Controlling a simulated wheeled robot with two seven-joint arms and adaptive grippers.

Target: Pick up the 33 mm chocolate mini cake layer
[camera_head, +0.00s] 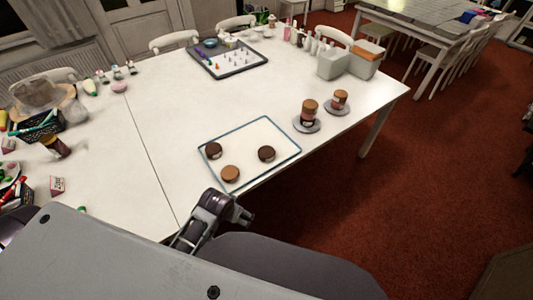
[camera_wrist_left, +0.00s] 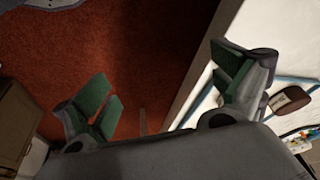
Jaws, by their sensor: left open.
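Two dark brown cake layers lie on the blue-rimmed tray (camera_head: 274,124), one at the left (camera_head: 213,151) and one at the right (camera_head: 266,154). A lighter brown layer (camera_head: 230,173) lies near the tray's front edge. I cannot tell which layer is 33 mm. My left gripper (camera_head: 241,214) is at the table's front edge, in front of the tray, apart from the layers. In the left wrist view its fingers (camera_wrist_left: 167,85) are spread wide and empty. My right gripper is not in view.
Two turntables with stacked cakes, a nearer one (camera_head: 307,125) and a farther one (camera_head: 340,110), stand right of the tray. A dark tray (camera_head: 229,72) with small pieces lies at the back. Clutter fills the left table. The white table (camera_head: 165,120) left of the tray is clear.

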